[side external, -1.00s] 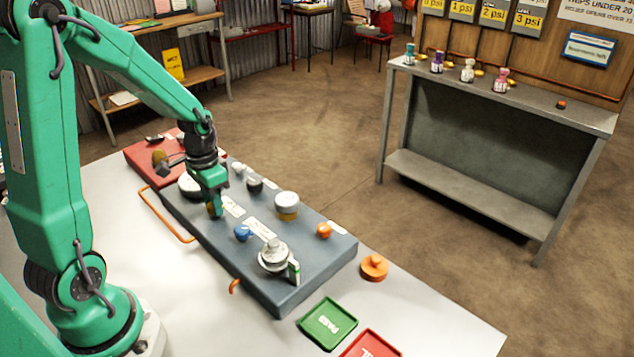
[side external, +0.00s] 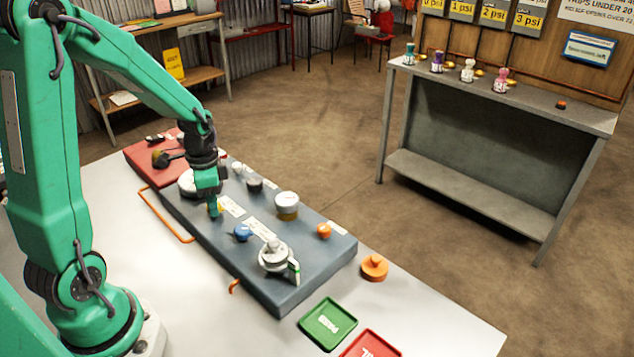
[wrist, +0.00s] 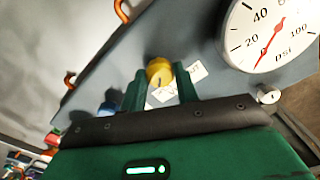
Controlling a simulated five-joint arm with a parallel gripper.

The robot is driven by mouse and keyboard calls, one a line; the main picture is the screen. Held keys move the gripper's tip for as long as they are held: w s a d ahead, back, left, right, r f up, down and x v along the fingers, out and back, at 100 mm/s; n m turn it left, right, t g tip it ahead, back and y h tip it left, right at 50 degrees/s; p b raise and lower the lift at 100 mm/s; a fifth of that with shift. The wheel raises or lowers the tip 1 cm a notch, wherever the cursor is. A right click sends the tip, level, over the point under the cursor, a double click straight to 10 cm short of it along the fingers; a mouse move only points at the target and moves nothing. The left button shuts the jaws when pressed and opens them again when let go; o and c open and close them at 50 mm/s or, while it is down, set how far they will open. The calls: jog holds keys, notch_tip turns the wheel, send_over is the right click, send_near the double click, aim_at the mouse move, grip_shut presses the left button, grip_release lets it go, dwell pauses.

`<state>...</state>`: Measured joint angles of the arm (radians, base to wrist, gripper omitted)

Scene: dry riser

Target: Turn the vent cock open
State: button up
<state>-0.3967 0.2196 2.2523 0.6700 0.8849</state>
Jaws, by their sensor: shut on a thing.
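A yellow knob (wrist: 160,70) sits on the grey-blue board (side external: 285,297), beside a white label. I take it for the vent cock, but its label is not legible. My gripper (side external: 214,206) points down over the board and is shut on the yellow knob. In the wrist view its two green fingers stand on either side of the knob. In the side view they hide most of it.
A psi gauge (wrist: 268,35) is close to the gripper. A blue knob (side external: 242,232), a silver fitting (side external: 274,255), a white-topped cap (side external: 287,203) and an orange knob (side external: 323,230) stand on the board. Green (side external: 327,324) and red (side external: 371,345) trays lie in front.

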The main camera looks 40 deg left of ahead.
jog(key=o, duration=1)
jog(key=shift+c, duration=0.2)
jog(key=shift+r, duration=0.2)
jog(key=shift+r, duration=3.75)
jog(key=s+d+r+n+t, duration=0.5)
jog(key=s+d+r, duration=0.3)
jog(key=d, duration=0.5)
notch_tip(320, 180, up, 2)
jog(key=shift+s+r+n+t, duration=0.2)
jog(key=shift+s+n+t, duration=0.1)
